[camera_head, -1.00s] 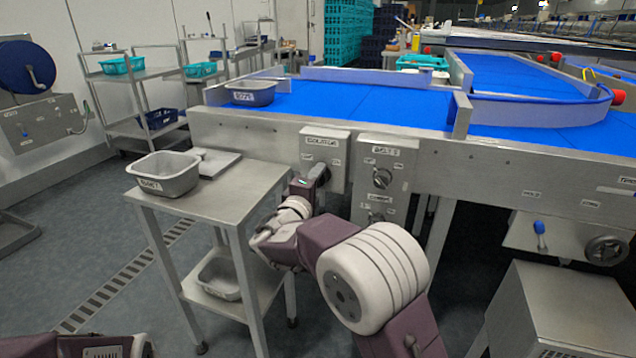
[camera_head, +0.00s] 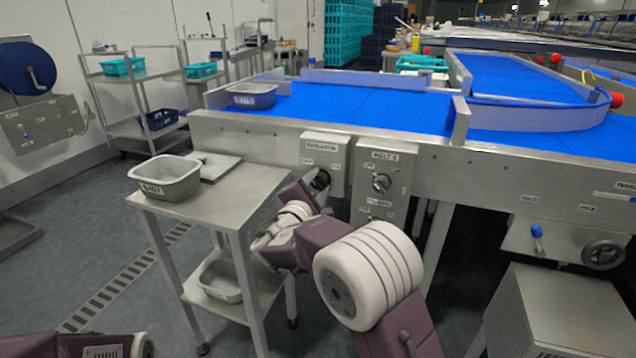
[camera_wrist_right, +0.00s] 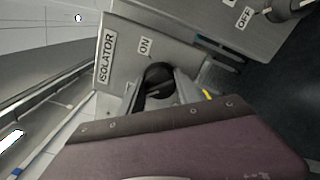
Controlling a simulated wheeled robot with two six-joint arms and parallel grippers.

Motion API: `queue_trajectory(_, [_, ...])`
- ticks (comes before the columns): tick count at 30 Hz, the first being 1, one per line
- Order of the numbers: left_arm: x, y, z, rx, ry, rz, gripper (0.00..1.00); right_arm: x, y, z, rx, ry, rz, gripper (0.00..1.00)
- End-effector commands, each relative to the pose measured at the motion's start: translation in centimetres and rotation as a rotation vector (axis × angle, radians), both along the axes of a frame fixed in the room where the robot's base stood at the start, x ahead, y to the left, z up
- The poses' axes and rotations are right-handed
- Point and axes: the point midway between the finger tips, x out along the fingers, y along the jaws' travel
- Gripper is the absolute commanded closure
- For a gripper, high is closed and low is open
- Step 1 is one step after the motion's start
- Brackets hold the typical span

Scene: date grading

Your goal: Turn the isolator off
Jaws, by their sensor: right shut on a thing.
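The isolator box (camera_head: 339,141) is a grey panel on the front of the blue conveyor. In the right wrist view the box (camera_wrist_right: 125,62) carries an ISOLATOR label and an ON label. Its dark round knob (camera_wrist_right: 158,76) sits between the fingers of my right gripper (camera_wrist_right: 162,92), which is shut on it. In the head view my right gripper (camera_head: 318,184) reaches up to the box from below. The knob's pointing direction is mostly hidden by the fingers. Of my left arm only a link shows at the bottom left; its gripper is out of view.
A belt control box (camera_head: 400,160) with a rotary knob (camera_head: 382,183) stands close right of the isolator. A steel table (camera_head: 222,207) with a grey tub (camera_head: 166,178) is left of my right arm. A blue-handled lever (camera_head: 537,232) is far right.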

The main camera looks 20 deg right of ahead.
Motion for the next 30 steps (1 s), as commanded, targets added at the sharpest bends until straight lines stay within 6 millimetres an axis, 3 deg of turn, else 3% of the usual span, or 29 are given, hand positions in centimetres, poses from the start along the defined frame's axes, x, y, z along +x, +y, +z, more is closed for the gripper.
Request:
queue_trajectory(15, [0.0, 0.0, 0.07, 0.0, 0.0, 0.0, 0.64, 0.0, 0.0, -0.08, -0.017, 0.012, -0.001, 1.0])
queue_trajectory(16, [0.0, 0.0, 0.07, 0.0, 0.0, 0.0, 0.64, 0.0, 0.0, -0.08, -0.017, 0.012, -0.001, 0.58])
queue_trajectory(18, [0.0, 0.0, 0.07, 0.0, 0.0, 0.0, 0.64, 0.0, 0.0, -0.08, -0.017, 0.012, -0.001, 0.39])
queue_trajectory(30, [0.0, 0.0, 0.61, 0.0, 0.0, 0.0, 0.64, -0.86, 0.69, 0.19, -0.016, 0.011, 0.002, 0.39])
